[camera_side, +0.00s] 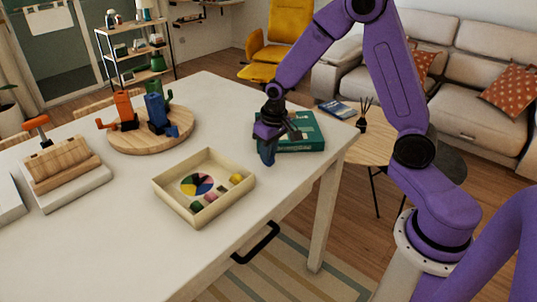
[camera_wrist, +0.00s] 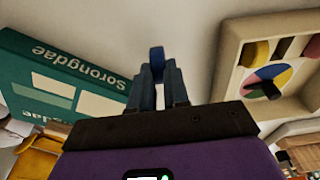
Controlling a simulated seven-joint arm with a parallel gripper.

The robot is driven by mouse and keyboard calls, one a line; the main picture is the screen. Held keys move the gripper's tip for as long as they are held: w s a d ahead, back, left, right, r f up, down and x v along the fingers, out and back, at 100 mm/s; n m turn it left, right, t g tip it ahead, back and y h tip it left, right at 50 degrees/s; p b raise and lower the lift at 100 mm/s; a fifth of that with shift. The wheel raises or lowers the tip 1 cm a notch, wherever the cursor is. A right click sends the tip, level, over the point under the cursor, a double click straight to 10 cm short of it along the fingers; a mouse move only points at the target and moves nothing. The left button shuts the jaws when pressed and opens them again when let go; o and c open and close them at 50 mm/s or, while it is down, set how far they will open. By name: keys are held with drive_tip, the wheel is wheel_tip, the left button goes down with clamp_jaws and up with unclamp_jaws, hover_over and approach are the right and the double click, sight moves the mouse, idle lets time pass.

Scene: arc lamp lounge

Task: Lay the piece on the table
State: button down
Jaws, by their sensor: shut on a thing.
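My gripper (camera_side: 267,151) points down over the white table (camera_side: 225,108), between the green box and the shallow tray. In the wrist view my gripper (camera_wrist: 157,75) is shut on a small blue piece (camera_wrist: 157,54), whose rounded end sticks out past the fingertips. In the side view the piece and the fingers blend into one blue shape close above the tabletop. I cannot tell whether the piece touches the table.
The green box (camera_side: 303,133) marked "Sorongdae" lies close behind my gripper. The cream tray (camera_side: 176,202) with a coloured disc and small blocks is in front, to the left. A round wooden board (camera_side: 126,143) with coloured figures and a wooden block (camera_side: 62,162) stand further left.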

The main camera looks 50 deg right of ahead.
sight(273, 160)
drive_tip(key=shift+f, duration=0.65)
drive_tip(key=shift+f, duration=0.15)
drive_tip(key=c, duration=1.1)
unclamp_jaws()
wheel_tip(273, 160, up, 12)
drive_tip(key=s, duration=0.2)
drive_tip(key=s+a+n, duration=0.6)
drive_tip(key=s+a, duration=0.1)
drive_tip(key=s, duration=0.4)
drive_tip(key=s+n+g, duration=0.1)
drive_tip(key=s+n, duration=0.5)
drive_tip(key=s, duration=1)
drive_tip(key=shift+s+d+f+n+g, duration=0.15)
drive_tip(key=shift+s+d+n+g, duration=0.05)
drive_tip(key=shift+d+n+g, duration=0.15)
